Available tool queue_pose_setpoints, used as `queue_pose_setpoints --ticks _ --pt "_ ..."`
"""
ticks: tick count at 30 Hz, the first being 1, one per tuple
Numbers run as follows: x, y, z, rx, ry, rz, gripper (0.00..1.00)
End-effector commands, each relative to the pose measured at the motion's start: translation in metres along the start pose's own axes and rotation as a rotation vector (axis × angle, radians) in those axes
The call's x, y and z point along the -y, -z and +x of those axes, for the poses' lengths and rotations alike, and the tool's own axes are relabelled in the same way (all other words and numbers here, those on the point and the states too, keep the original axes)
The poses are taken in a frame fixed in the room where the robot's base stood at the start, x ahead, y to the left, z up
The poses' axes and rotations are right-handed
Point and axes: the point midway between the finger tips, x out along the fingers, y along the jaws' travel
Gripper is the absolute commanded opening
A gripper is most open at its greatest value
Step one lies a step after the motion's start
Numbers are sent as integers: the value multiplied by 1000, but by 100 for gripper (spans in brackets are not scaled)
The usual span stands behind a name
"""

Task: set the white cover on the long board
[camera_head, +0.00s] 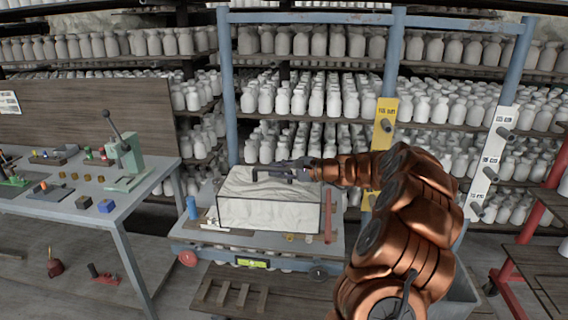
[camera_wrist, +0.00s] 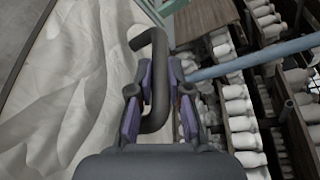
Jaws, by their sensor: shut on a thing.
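The white cover (camera_head: 268,205) is a boxy, wrinkled pale shape with dark edges on the cart in the middle of the head view. Its creased surface fills the left of the wrist view (camera_wrist: 65,90). My gripper (camera_head: 290,172) is at its top, shut on a dark bent handle (camera_wrist: 157,60) that stands between the fingers in the wrist view. The handle appears to belong to the cover. I cannot tell whether the cover's base touches the cart. I cannot clearly pick out the long board; the cover may hide it.
The cart top (camera_head: 340,245) holds a blue cylinder (camera_head: 192,208) left of the cover and a red bar (camera_head: 328,222) at its right. A workbench (camera_head: 85,205) with a green press (camera_head: 128,155) stands left. Shelves of white bottles (camera_head: 310,100) are behind. Blue posts (camera_head: 227,90) rise near the cart.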

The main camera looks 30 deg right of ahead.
Motion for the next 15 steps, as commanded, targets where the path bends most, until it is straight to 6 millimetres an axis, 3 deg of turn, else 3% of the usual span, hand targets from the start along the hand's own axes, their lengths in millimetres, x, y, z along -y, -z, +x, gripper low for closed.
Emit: queue_pose_setpoints --ticks 8,11,15 --pt "-46 -24 22 59 -31 -12 0" --pt "-75 -39 37 98 -53 -18 0" --pt "-128 -65 64 163 -95 -32 0"
